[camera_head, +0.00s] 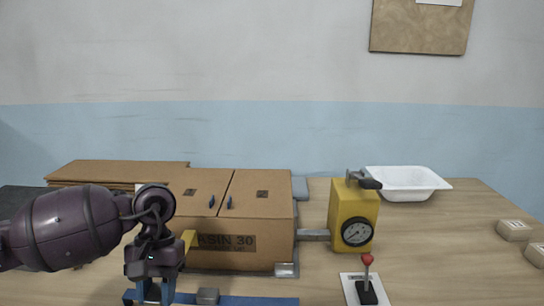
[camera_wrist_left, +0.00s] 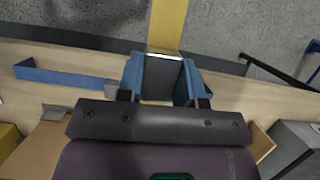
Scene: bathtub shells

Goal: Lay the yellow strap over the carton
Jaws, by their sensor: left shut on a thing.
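The brown carton (camera_head: 270,202) stands closed on the table, with printed lettering on its front. My left gripper (camera_head: 150,292) is low in front of the carton's left part. Its blue fingers (camera_wrist_left: 160,80) are shut on the yellow strap (camera_wrist_left: 168,25), which extends away from them in the left wrist view. A short yellow piece, seemingly the strap, also shows beside the gripper in the head view (camera_head: 188,240). The rest of the strap is hidden. My right gripper is not in view.
A yellow gauge box (camera_head: 352,206) stands right of the carton, with a red-knobbed lever (camera_head: 367,262) before it. A blue strip (camera_head: 250,300) lies along the front. Flat cardboard (camera_head: 120,168), a white tub (camera_head: 410,183) and small boxes (camera_head: 514,230) stand around. The table's right is mostly clear.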

